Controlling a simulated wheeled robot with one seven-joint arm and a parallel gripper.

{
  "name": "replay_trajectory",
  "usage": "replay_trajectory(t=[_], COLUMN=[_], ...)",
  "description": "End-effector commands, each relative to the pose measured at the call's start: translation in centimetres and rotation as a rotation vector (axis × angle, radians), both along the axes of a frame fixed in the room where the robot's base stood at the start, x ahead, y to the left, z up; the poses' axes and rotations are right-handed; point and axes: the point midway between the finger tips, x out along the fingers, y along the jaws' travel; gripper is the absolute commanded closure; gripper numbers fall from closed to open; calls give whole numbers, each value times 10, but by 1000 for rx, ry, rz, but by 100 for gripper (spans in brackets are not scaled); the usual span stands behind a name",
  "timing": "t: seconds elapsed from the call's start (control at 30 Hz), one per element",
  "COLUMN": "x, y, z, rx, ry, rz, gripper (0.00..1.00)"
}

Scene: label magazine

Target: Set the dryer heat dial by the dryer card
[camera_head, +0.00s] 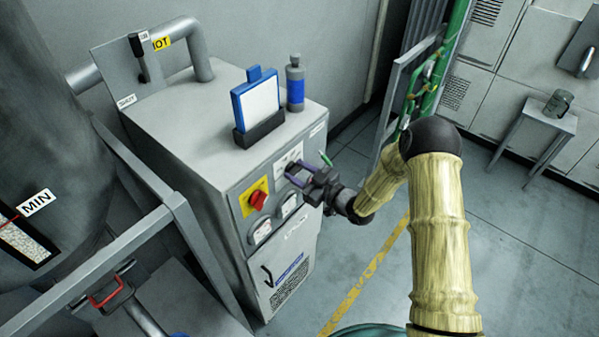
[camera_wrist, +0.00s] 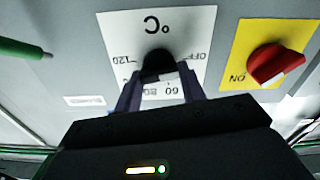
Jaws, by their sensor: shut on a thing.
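The heat dial (camera_wrist: 157,63) is a black knob on a white °C plate (camera_wrist: 133,27) on the dryer front, seen upside down in the wrist view. OFF, 60, 80 and 120 are printed around it; a small pale mark shows on its side towards 60 and 80. My gripper (camera_wrist: 160,88) is shut on the dial, one finger on each side; it also shows in the head view (camera_head: 297,170). In the head view the gripper hides much of the dial. A blue-framed card (camera_head: 260,104) stands in a dark holder on the dryer top; its writing is not legible.
The grey dryer cabinet (camera_head: 180,125) has a red switch on a yellow plate (camera_head: 257,200) beside the dial plate, with gauges below. A grey and blue bottle (camera_head: 295,85) stands by the card. A green rod (camera_wrist: 22,48) juts near the dial. Open floor lies right.

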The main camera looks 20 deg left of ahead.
Motion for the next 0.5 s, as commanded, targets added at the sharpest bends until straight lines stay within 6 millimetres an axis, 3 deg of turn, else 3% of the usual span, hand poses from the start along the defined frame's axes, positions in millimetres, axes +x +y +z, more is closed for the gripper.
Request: replay_trajectory(t=[0.5], x=[1], y=[-1], z=[-2], rx=[51], ry=[120], rz=[-1], gripper=[83])
